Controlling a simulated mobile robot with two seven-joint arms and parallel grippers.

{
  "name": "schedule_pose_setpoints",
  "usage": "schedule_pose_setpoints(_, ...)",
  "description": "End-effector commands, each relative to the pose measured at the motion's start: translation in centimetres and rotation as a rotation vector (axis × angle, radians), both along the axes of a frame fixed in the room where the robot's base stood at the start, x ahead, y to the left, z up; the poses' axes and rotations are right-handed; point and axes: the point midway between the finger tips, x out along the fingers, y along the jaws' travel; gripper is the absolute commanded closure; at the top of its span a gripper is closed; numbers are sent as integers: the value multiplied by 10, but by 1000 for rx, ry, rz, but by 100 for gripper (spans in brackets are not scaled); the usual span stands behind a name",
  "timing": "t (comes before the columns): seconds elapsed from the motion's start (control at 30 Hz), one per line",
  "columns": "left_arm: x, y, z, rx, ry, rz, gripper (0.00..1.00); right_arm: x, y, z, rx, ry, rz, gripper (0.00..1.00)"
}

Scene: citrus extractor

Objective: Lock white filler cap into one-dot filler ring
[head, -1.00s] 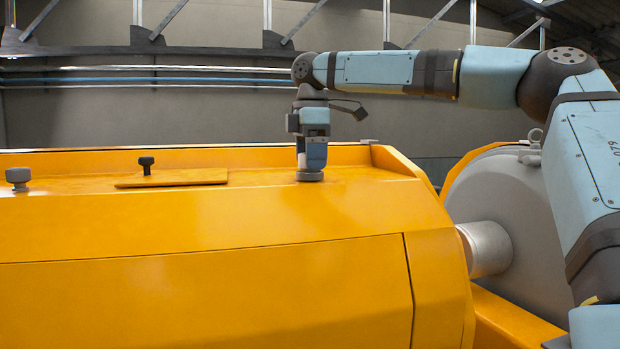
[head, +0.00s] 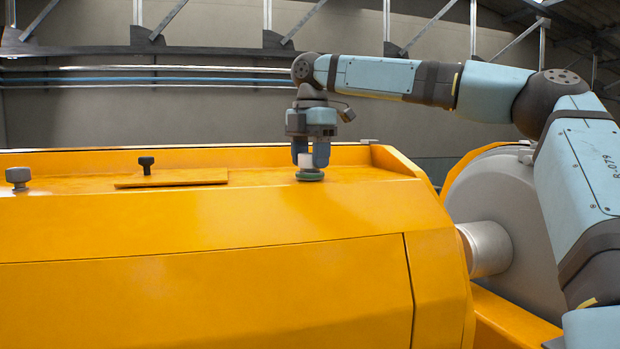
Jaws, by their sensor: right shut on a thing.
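The white filler cap (head: 308,160) shows as a pale piece between the fingers of my right gripper (head: 311,163). The gripper points straight down and is shut on the cap. Directly below is a round, dark green filler ring (head: 310,176) on the top of the yellow machine. The cap sits upright over the ring and appears to meet it. The fingers partly hide the cap, and its seating in the ring cannot be made out. No dot marking is readable at this size. My left gripper is not in view.
The yellow machine casing (head: 200,220) fills the lower left. On its top are a grey knob (head: 18,177), a dark knob (head: 146,164) and a flat yellow hatch (head: 172,178). A raised end wall (head: 396,162) stands right of the ring. Pipes (head: 150,80) run along the wall behind.

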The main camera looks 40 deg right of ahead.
Motion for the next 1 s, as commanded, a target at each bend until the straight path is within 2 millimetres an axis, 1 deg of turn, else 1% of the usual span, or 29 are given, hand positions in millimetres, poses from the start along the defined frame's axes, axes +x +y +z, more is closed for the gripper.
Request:
schedule_pose_setpoints(0.03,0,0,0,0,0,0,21,0,0,0,1,0,53,98)
schedule_pose_setpoints(0.07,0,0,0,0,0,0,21,0,0,1,0,0,44,44)
schedule_pose_setpoints(0.1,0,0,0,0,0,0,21,0,0,1,0,-1,41,35)
schedule_pose_setpoints(0.17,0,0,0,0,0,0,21,0,0,1,0,-1,40,21)
schedule_pose_setpoints(0.43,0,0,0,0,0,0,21,0,0,1,0,0,38,21)
schedule_pose_setpoints(0.57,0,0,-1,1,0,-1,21,0,0,9,-1,-2,37,21)
schedule_pose_setpoints(0.67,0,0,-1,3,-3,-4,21,0,0,24,-2,-2,36,21)
schedule_pose_setpoints(1.0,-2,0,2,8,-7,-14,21,0,1,102,-1,-3,37,21)
